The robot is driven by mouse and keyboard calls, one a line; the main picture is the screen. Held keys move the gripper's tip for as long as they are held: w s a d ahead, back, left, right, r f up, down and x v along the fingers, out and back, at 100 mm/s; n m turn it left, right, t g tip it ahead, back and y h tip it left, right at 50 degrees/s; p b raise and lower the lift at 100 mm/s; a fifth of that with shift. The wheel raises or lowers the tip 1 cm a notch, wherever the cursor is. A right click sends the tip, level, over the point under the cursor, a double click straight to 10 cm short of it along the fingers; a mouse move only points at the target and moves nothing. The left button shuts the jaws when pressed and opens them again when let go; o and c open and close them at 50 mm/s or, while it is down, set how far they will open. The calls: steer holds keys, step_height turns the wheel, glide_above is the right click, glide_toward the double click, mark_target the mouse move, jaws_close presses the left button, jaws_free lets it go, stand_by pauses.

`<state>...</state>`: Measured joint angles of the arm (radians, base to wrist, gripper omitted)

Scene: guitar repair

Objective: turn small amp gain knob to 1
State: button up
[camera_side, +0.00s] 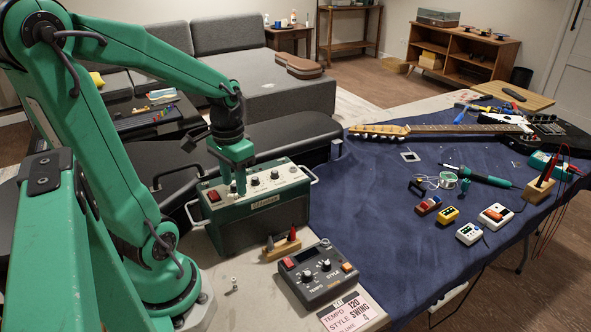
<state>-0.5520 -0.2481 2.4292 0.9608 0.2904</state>
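The small amp (258,222) is a dark green box with a light control panel on top, a red switch and several knobs, and metal handles at its sides. My gripper (238,188) points down over the left part of that panel, right of the red switch. Its fingertips are at or just above a knob there, which they hide. Whether they touch or grip it I cannot tell. Other knobs (275,175) show to the right of the gripper. The knob labels and the pointer positions are too small to read.
A guitar (470,128), pedals (468,233) and a soldering iron (485,177) lie on the blue cloth.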

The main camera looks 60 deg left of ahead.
jaws_close()
steer(key=shift+n, duration=0.3)
steer(key=n, duration=0.5)
steer(key=shift+n, duration=0.3)
steer(key=n, duration=0.5)
steer(key=shift+n, duration=0.3)
jaws_free()
